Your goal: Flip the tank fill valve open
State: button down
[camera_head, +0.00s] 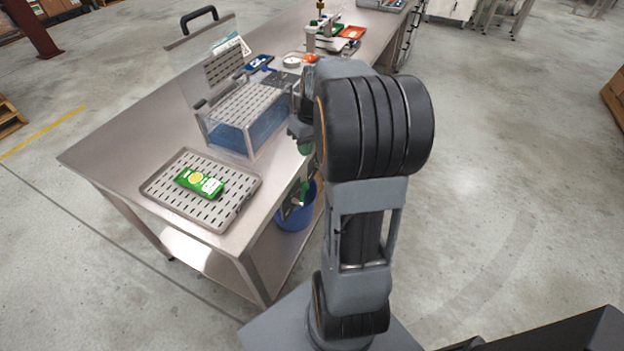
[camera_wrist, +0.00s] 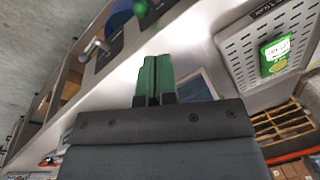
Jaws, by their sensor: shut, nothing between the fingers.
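A clear tank (camera_head: 245,122) with blue water and a slotted tray stands on the steel bench. Below the bench's front edge in the head view is a fitting with a green knob (camera_head: 303,191). The wrist view shows a green knob (camera_wrist: 140,7) at the top and a metal lever-like fitting (camera_wrist: 95,48) to its left, both on dark plates. I cannot tell which one is the tank fill valve. My gripper (camera_wrist: 154,58) has green fingers pressed together, apart from both fittings. In the head view my arm partly hides the gripper (camera_head: 300,132) beside the tank.
A blue bucket (camera_head: 294,218) is below the bench edge. A clear lid with a black handle (camera_head: 199,18) stands behind the tank. Open floor lies right of my arm.

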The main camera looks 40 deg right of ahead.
jog(key=d+f+y, duration=0.2)
jog(key=d+f, duration=0.5)
jog(key=d, duration=0.4)
jog(key=w+a+f, duration=0.1)
jog(key=a+f, duration=0.6)
jog(key=f, duration=0.2)
jog(key=shift+w+f, duration=0.15)
jog(key=shift+f, duration=0.1)
